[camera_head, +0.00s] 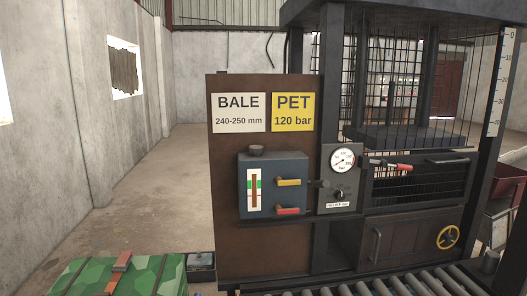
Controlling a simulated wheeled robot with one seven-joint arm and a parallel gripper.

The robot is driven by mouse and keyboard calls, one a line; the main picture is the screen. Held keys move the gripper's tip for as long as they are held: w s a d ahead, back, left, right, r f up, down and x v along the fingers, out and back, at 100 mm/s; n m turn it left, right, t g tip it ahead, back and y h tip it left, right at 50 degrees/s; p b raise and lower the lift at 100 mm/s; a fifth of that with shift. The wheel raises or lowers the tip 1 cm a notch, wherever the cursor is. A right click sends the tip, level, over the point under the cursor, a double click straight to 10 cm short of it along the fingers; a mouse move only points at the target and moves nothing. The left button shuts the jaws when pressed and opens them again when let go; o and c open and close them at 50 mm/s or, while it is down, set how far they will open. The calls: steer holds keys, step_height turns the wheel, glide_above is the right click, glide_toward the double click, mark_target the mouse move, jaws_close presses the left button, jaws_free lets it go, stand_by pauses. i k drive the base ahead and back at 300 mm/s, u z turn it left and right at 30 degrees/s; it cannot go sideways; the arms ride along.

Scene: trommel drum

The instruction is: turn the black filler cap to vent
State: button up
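The black filler cap (256,150) sits on top of a small blue-grey tank (289,176) mounted on the front of a brown panel. The cap is small in the picture, and I cannot read any mark on it or tell which way it is turned. The tank's face has a sight gauge (254,190) with green, white and brown bands, and a yellow lever (289,182) and a red lever (288,210). My gripper is not in view.
The brown panel (225,155) carries BALE and PET signs. Right of the tank is a grey plate with a pressure gauge (342,160) and black knob (338,195). A red-tipped lever (399,167) juts out nearby. Rollers (400,285) and a green box (165,270) stand in front.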

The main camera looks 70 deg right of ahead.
mark_target(253, 149)
steer(key=k, duration=0.85)
steer(key=z, duration=1.25)
steer(key=i, duration=0.35)
